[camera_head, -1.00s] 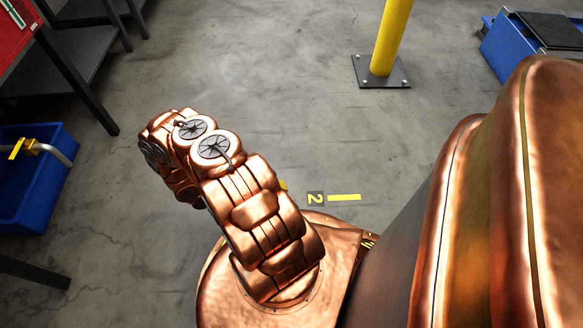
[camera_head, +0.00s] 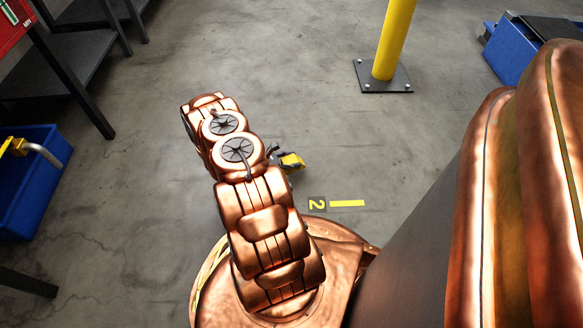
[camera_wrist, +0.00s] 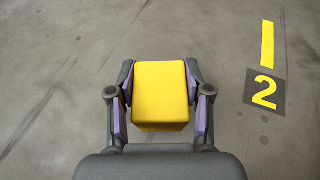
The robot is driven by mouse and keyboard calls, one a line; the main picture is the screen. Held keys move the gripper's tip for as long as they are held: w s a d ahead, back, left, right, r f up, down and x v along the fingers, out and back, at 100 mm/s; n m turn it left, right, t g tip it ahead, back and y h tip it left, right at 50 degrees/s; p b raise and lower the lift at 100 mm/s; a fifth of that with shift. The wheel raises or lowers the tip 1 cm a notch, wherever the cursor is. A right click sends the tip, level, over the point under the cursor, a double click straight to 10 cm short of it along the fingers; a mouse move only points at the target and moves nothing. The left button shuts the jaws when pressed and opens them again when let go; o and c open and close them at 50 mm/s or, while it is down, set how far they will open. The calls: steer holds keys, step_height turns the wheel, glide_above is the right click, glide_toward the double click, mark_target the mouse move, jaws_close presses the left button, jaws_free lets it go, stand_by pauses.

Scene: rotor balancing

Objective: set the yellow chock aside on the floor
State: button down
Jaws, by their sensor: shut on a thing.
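The yellow chock (camera_wrist: 161,93) is a block held between the two fingers of my gripper (camera_wrist: 161,100) in the wrist view. A finger presses on each side of it. In the head view the chock (camera_head: 293,160) shows as a small yellow piece at the tip of my gripper (camera_head: 284,158), just right of my copper arm, which hides part of the gripper. Bare grey floor (camera_head: 150,200) lies beneath and around it. I cannot tell the exact height of the chock above the floor.
A floor mark with a 2 (camera_head: 317,204) and a yellow stripe lies right of the gripper. A yellow post (camera_head: 393,40) on a dark plate stands behind. Blue bins stand at left (camera_head: 30,190) and far right (camera_head: 508,52). A dark bench (camera_head: 65,60) is at upper left.

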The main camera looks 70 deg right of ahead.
steer(key=shift+f+b, duration=0.9)
steer(key=shift+f, duration=0.8)
steer(key=shift+f, duration=0.1)
steer(key=shift+c, duration=2.4)
jaws_free()
